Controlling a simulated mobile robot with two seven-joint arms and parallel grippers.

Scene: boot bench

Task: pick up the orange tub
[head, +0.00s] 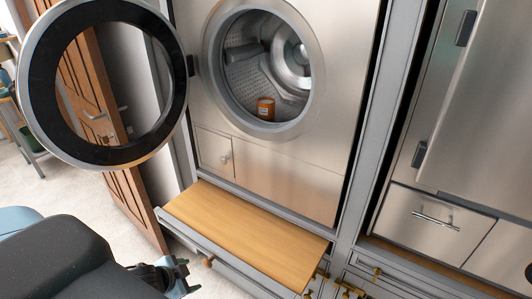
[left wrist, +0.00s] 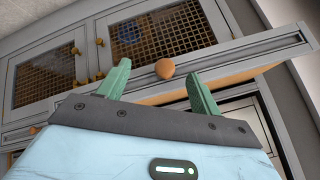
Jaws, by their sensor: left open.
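The orange tub (head: 266,108) is a small orange cylinder with a pale label. It sits upright low in the drum of the open washing machine (head: 290,75), near the front of the opening. My left gripper (head: 182,276) is low at the front left, outside the machine and well below the tub. In the left wrist view its green fingers (left wrist: 158,84) are spread with nothing held; a round wooden knob shows beyond the gap. The tub is not in the left wrist view. My right gripper is not visible.
The round machine door (head: 30,95) stands swung open to the left. A wooden-topped pull-out shelf (head: 250,232) juts out below the machine, with a round knob (head: 208,262) on its front. A steel appliance (head: 475,110) stands at right. A brown panelled door (head: 95,75) is behind.

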